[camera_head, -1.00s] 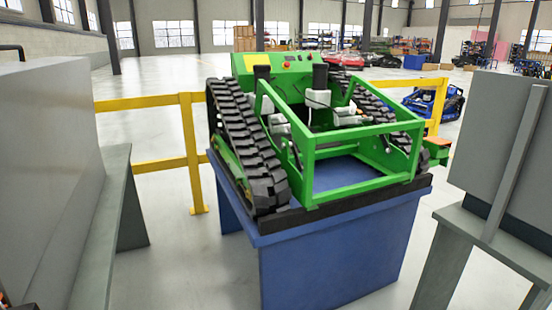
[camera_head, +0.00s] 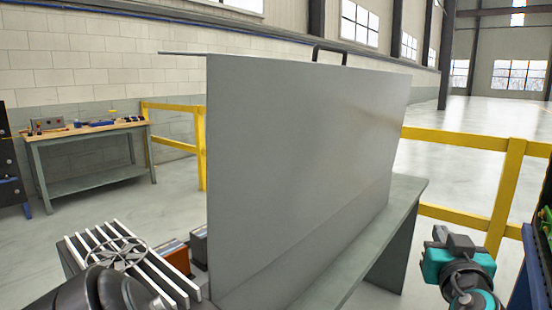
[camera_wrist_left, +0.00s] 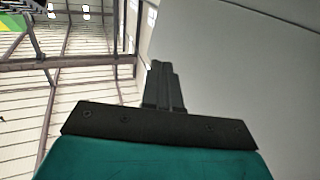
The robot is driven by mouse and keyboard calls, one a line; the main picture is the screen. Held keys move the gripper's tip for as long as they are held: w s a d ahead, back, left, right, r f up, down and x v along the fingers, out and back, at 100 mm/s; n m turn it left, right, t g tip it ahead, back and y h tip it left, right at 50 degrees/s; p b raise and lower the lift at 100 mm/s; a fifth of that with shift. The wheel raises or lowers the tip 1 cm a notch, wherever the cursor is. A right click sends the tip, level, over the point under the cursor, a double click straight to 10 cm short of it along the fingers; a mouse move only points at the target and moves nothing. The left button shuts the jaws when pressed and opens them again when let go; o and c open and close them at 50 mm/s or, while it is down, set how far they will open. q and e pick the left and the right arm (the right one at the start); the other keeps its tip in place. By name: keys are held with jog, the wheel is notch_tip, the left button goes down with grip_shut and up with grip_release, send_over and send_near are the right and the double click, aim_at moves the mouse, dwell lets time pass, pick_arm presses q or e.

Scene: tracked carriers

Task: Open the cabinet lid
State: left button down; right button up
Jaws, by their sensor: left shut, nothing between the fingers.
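The grey cabinet (camera_head: 300,165) stands on a grey-green bench in the middle of the head view, a large plain side facing me. Its lid (camera_head: 185,53) shows as a thin, nearly edge-on plate along the top, lying flat. A black handle (camera_head: 330,50) rises from the top edge.
A finned metal part (camera_head: 130,255) and an orange box (camera_head: 174,257) are at the lower left. The bench (camera_head: 403,205) projects right of the cabinet. Yellow railings (camera_head: 506,195) run behind. A workbench (camera_head: 90,137) stands far left. A blue stand edges in at right.

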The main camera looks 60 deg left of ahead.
pick_arm(q)
jog(key=s+r+n+g+y+b, duration=0.1)
jog(key=s+r+n+g+y, duration=0.2)
jog(key=r+n, duration=0.25)
jog(key=s+a+r+n+g+y+b, duration=0.1)
jog(key=s+r+n+g+y, duration=0.25)
jog(key=r, duration=0.35)
jog(key=s+r+n+g+y+b, duration=0.1)
jog(key=s+r+n+g+y, duration=0.1)
jog(key=r+n, duration=0.4)
jog(key=n+g+h+b, duration=0.2)
jog(key=n+g+b, duration=0.1)
jog(key=n+g, duration=1.05)
send_near(255, 59)
jog(key=s+a+n, duration=0.1)
jog(key=a, duration=0.1)
jog(key=s+a+r+n+t, duration=0.1)
jog(key=a, duration=0.1)
jog(key=s+a+n+t, duration=0.1)
jog(key=a, duration=0.1)
jog(key=shift+r, duration=0.25)
